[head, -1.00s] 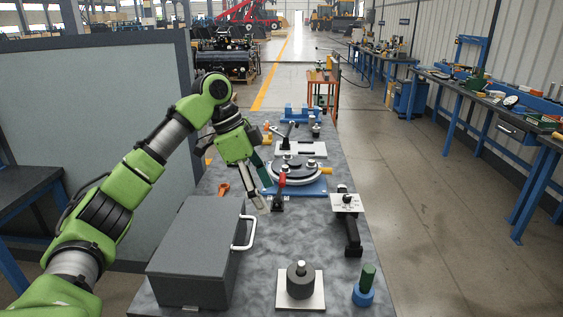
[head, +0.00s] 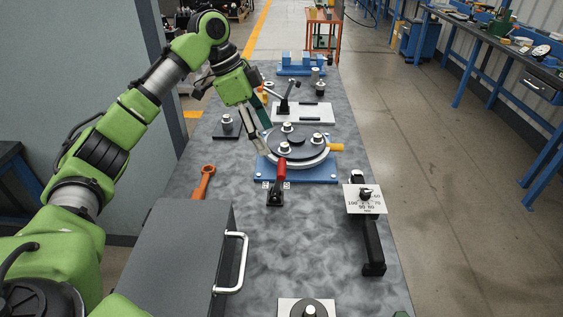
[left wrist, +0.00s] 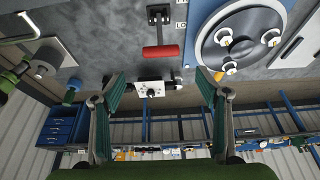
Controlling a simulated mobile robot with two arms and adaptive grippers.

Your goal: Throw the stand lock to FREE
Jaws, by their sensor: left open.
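The stand lock is a small lever with a red handle (head: 281,170) on a dark base (head: 274,198), at the near edge of the blue turntable stand (head: 325,172). Small pale label plates flank it; their words are too small to read. In the left wrist view the red handle (left wrist: 160,52) lies beyond the fingertips, near the middle top. My left gripper (head: 267,143) is open and empty, over the left side of the round turntable (head: 309,152), just past the handle. Its two fingers (left wrist: 159,84) show apart in the left wrist view. My right gripper is out of view.
A dark grey case (head: 175,250) with a pale handle stands at the near left. An orange wrench (head: 204,180) lies behind it. A dial plate (head: 365,199) on a black bar is at right. A white plate with a lever (head: 303,113) stands behind the turntable.

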